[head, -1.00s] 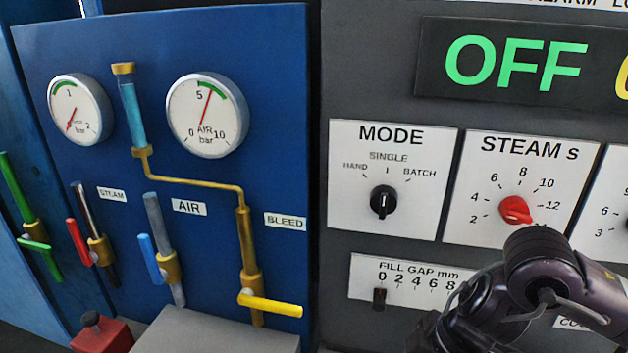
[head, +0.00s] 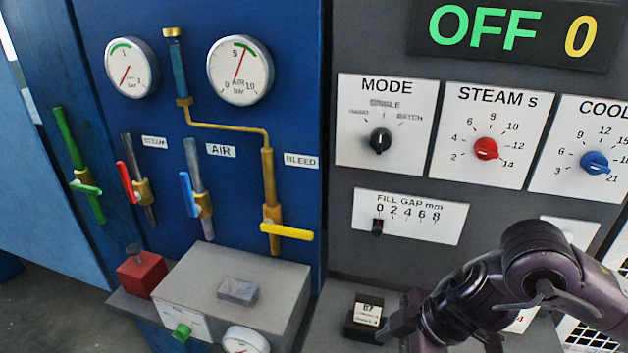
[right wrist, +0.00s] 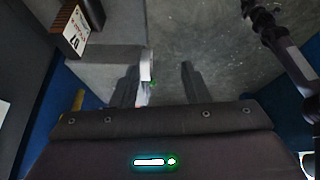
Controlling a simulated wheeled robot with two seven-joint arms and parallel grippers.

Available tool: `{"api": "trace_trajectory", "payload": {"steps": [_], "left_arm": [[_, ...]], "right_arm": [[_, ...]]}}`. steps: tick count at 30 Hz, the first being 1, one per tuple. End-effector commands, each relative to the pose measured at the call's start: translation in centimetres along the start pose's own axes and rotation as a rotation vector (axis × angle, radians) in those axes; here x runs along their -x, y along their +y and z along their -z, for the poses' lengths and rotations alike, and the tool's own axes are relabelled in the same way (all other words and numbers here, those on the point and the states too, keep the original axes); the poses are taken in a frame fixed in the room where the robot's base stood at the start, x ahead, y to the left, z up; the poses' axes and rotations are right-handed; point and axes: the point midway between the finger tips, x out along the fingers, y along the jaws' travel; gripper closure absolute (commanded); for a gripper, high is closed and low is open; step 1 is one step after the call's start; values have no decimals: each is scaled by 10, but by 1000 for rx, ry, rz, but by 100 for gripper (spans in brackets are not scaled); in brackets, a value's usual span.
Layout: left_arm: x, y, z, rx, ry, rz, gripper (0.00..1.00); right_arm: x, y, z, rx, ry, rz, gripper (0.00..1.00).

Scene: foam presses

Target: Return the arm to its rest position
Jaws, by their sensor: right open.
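My right arm (head: 530,275) comes in from the lower right in the head view, in front of the grey control panel (head: 345,250). Its gripper is low, by a small dark box labelled 07 (head: 366,312), and is mostly hidden by the arm there. In the right wrist view the two fingers of my right gripper (right wrist: 160,85) are apart, and it is open. A thin white piece (right wrist: 147,65) shows by the left finger; I cannot tell whether they touch. The 07 box (right wrist: 76,32) stands at upper left there. My left gripper is not seen in the head view.
The blue panel (head: 290,100) carries gauges and levers, with the yellow bleed lever (head: 287,232) sticking out. A grey box (head: 205,275) and a red block (head: 142,274) sit below it. The grey panel has mode, steam and cool knobs. Floor shows at lower left.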

Motion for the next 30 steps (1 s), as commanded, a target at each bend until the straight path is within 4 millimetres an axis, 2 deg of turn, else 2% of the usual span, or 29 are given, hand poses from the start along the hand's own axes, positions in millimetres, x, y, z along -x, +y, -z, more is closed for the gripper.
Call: {"api": "trace_trajectory", "payload": {"steps": [8, 12, 16, 19, 21, 23, 26, 30], "left_arm": [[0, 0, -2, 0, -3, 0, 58], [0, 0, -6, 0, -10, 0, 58], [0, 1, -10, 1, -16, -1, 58], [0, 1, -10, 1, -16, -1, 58], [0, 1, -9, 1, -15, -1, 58], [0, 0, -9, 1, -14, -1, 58], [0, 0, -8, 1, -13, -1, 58], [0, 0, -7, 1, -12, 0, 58]], "right_arm": [[-29, -9, 54, 109, 176, -79, 58], [-38, -12, 90, 134, 302, -162, 58], [-38, -9, 125, 85, 432, -294, 58], [-32, 4, 135, -25, 488, -417, 58], [-27, 15, 129, -133, 489, -495, 58], [-25, 24, 114, -240, 462, -552, 58], [-26, 33, 71, -442, 367, -615, 58], [-36, 22, 0, -694, 183, -624, 58]]}}
